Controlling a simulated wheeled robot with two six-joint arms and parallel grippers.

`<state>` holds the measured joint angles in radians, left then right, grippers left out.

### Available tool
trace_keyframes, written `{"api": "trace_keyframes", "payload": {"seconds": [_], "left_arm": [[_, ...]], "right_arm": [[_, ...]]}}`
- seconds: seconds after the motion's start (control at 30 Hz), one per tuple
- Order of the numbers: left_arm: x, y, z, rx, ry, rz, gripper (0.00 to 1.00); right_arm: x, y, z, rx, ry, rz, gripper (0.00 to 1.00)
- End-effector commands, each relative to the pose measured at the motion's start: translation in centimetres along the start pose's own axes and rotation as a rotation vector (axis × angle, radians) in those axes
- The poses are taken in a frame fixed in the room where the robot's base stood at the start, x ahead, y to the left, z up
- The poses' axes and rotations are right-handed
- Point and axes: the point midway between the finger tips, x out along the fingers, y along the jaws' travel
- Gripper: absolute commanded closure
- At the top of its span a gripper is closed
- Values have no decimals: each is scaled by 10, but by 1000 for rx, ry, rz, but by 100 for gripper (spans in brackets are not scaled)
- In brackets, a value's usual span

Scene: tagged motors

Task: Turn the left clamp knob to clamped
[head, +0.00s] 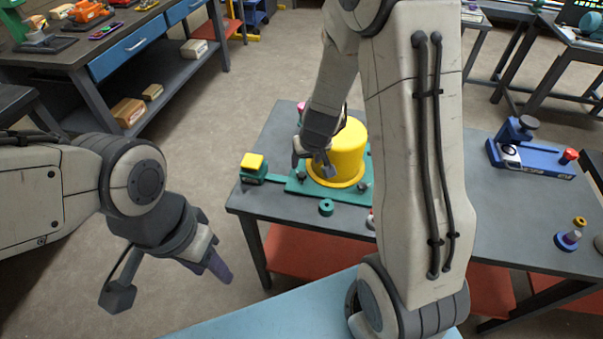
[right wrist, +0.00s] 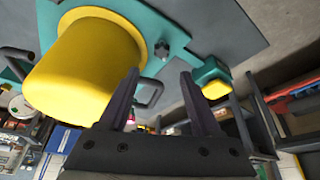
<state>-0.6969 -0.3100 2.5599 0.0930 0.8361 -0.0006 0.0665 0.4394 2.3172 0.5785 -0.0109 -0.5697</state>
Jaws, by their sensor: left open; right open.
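A yellow motor cylinder (head: 347,155) stands on a teal base plate (head: 330,192) on the grey table. A dark star-shaped clamp knob (right wrist: 161,48) shows on the plate in the right wrist view. In the head view a small dark knob (head: 302,174) sits at the plate's left, and another (head: 363,185) at its front right. My right gripper (head: 313,163) is open and empty beside the yellow cylinder, above the left knob; its fingers (right wrist: 163,95) show apart in the wrist view. Whether it touches anything is unclear. My left gripper (head: 208,262) is open and empty, away from the table at the left.
A teal block with a yellow top (head: 252,167) stands left of the plate. A blue fixture (head: 530,155) stands on the table's right side. My right arm hides the table's middle. A workbench (head: 120,50) stands back left.

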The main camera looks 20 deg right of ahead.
Motion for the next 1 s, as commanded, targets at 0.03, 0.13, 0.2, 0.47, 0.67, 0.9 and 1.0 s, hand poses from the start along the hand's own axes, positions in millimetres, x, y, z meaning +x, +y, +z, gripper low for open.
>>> {"api": "trace_keyframes", "payload": {"seconds": [0.03,0.13,0.2,0.47,0.67,0.9,1.0], "left_arm": [[12,-1,1,0,0,0,53],[26,-2,1,0,0,0,53],[35,-3,2,0,0,0,53],[58,-4,3,0,0,0,53],[61,-4,3,0,0,0,53],[61,-4,3,0,0,0,53],[61,-4,3,0,0,0,53]], "right_arm": [[14,-1,3,-1,-2,-1,35],[34,-1,4,-2,-2,-2,35],[47,-1,3,-2,-1,-2,35],[84,-2,2,-2,-1,-3,35],[92,-2,1,-3,-2,-3,35],[91,-2,1,-3,-2,-3,35],[91,-2,1,-3,-2,-3,74]]}}
